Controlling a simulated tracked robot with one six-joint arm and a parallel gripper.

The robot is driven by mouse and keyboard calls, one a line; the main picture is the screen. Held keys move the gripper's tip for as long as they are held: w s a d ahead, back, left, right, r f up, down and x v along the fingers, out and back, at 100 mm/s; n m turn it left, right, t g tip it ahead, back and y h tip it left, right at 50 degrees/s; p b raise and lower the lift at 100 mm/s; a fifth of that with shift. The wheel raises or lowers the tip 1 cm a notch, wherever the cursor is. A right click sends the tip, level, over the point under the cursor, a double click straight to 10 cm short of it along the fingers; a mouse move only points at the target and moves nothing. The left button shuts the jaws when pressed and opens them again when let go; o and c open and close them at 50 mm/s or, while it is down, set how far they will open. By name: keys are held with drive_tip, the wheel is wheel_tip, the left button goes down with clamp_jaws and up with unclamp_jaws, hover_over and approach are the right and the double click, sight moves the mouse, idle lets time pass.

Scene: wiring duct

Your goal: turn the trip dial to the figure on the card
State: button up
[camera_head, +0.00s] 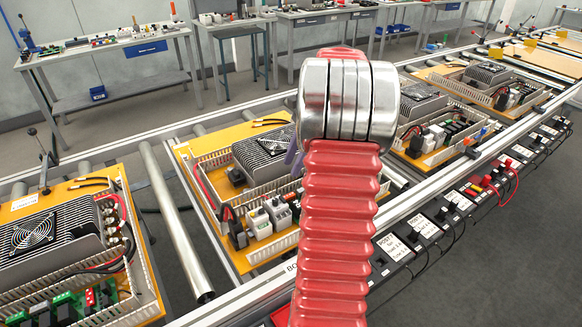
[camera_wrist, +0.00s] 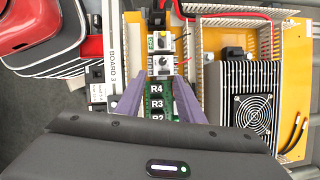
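In the wrist view my gripper (camera_wrist: 162,72) is open, with two purple fingers apart. Their tips lie at either side of the nearer of two pale modules with dark round knobs; the nearer knob (camera_wrist: 161,61) shows between the tips and the farther knob (camera_wrist: 160,42) is beyond them. I cannot tell which is the trip dial or whether a finger touches. In the head view the pale modules (camera_head: 278,212) stand left of my red-sleeved arm, which hides most of my gripper. White cards with small print (camera_head: 395,246) are on the rail; I cannot read a figure.
Green relays marked R4 and R3 (camera_wrist: 158,104) lie between my fingers. A slotted duct (camera_wrist: 198,60) and a finned fan unit (camera_wrist: 250,105) are at their right. A BOARD 3 rail (camera_wrist: 115,60) runs left. Other boards (camera_head: 75,250) stand along the conveyor.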

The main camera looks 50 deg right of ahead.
sight(276, 199)
drive_tip(key=shift+w+d+r+n+g, duration=0.15)
drive_tip(key=shift+d+r+n+g, duration=0.2)
drive_tip(key=shift+n, duration=0.8)
drive_tip(key=shift+w+d+r+n+g, duration=0.15)
drive_tip(key=shift+r+n+g, duration=0.35)
drive_tip(key=shift+n, duration=0.7)
drive_tip(key=shift+w+d+r+n+g, duration=0.1)
drive_tip(key=shift+d+r+n+g, duration=0.35)
drive_tip(key=shift+n, duration=0.7)
drive_tip(key=shift+a, duration=0.2)
drive_tip(key=f+m, duration=0.1)
drive_tip(key=m, duration=0.1)
drive_tip(key=m+t, duration=0.1)
drive_tip(key=f+m+t, duration=0.1)
drive_tip(key=m, duration=0.1)
drive_tip(key=shift+w+a+f+m, duration=0.3)
drive_tip(key=shift+w+a+f, duration=0.05)
drive_tip(key=x, duration=1.3)
drive_tip(key=shift+a+f, duration=0.25)
drive_tip(key=shift+f, duration=0.1)
